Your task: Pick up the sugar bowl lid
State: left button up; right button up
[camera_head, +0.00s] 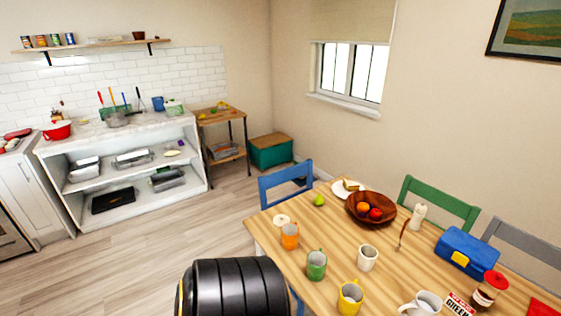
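No sugar bowl or lid can be told for certain in the head view. A small, round, cream-coloured thing (281,219) lies near the far left corner of the wooden table (330,235), just behind an orange mug (290,238). It is too small to tell whether it is the lid. A white vessel with a handle (425,303) stands at the table's near edge, partly cut off by the frame. Neither gripper shows. A black ribbed part of my own arm fills the bottom middle.
The table also holds a green mug (316,266), a yellow mug (350,298), a white mug (367,258), a wooden fruit bowl (356,213), a blue box (466,251) and a jar (488,292). A blue chair (285,181) stands at its far left end. The floor left of the table is clear.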

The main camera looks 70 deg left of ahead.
aim_at(279, 220)
jog(key=k+j, duration=0.15)
jog(key=j, duration=0.3)
jog(key=k+j+z, duration=0.1)
jog(key=j, duration=0.35)
jog(key=k+j+z, duration=0.1)
jog(key=k+j, duration=0.15)
jog(key=j, duration=0.15)
jog(key=k+j, duration=0.15)
jog(key=j, duration=0.25)
jog(key=k+j+z, duration=0.1)
jog(key=j, duration=0.35)
jog(key=k+j, duration=0.3)
jog(key=k+j+z, duration=0.1)
jog(key=j, duration=0.4)
jog(key=k+j+z, duration=0.1)
jog(key=k+j, duration=0.2)
